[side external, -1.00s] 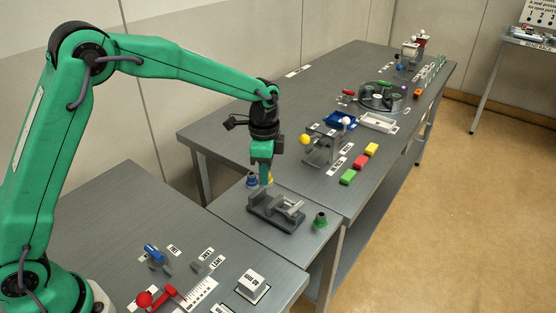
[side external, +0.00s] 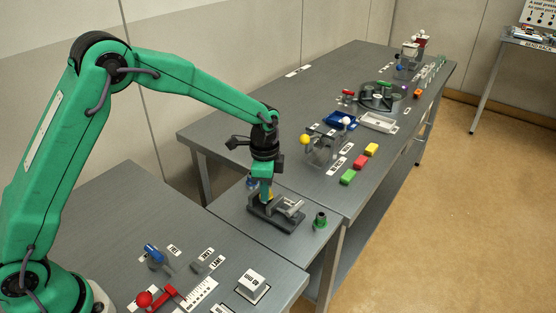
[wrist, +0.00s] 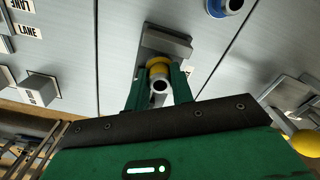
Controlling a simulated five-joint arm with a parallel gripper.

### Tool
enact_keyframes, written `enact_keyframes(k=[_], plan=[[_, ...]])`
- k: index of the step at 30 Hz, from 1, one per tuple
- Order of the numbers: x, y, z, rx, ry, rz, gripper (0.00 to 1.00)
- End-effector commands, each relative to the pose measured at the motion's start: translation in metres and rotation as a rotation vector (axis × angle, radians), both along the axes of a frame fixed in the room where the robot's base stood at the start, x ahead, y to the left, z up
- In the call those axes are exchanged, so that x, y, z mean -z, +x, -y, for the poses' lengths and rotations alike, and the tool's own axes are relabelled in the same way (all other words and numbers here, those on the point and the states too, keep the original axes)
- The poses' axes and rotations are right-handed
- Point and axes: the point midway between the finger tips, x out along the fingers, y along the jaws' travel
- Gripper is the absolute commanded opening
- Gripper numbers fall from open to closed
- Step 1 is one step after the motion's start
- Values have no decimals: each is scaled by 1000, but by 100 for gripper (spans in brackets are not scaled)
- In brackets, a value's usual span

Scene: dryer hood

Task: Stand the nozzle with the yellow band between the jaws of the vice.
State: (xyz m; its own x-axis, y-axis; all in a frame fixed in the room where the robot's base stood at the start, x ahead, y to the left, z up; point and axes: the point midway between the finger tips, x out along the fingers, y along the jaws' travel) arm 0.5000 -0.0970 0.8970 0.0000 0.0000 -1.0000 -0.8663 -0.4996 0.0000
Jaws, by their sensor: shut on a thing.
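The nozzle with the yellow band (wrist: 158,66) is held between the two green fingers of my gripper (wrist: 159,76) in the wrist view. My gripper (side external: 267,194) is shut on it, low over the vice, in the side view. The grey vice (side external: 284,224) sits on the middle table; part of it also shows beyond the nozzle in the wrist view (wrist: 168,42). The nozzle looks roughly upright at the vice. My fingers hide its lower end, so I cannot tell whether it is between the jaws or touching the vice.
A green-topped nozzle (side external: 320,220) stands right of the vice. A blue nozzle (side external: 252,182) stands behind it, close to my gripper, and shows at the top of the wrist view (wrist: 229,4). A fixture with a yellow ball (side external: 305,139) stands farther back.

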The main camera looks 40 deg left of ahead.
Motion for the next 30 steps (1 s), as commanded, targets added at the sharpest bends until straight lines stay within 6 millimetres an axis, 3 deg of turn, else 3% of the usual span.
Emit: enact_keyframes(k=[12, 24, 25, 28, 30], plan=[[18, 0, 0, 0, 0, 0, 0], [20, 0, 0, 0, 0, 0, 0], [20, 0, 0, 0, 0, 0, 25], [20, 0, 0, 0, 0, 0, 45], [20, 0, 0, 0, 0, 0, 49]])
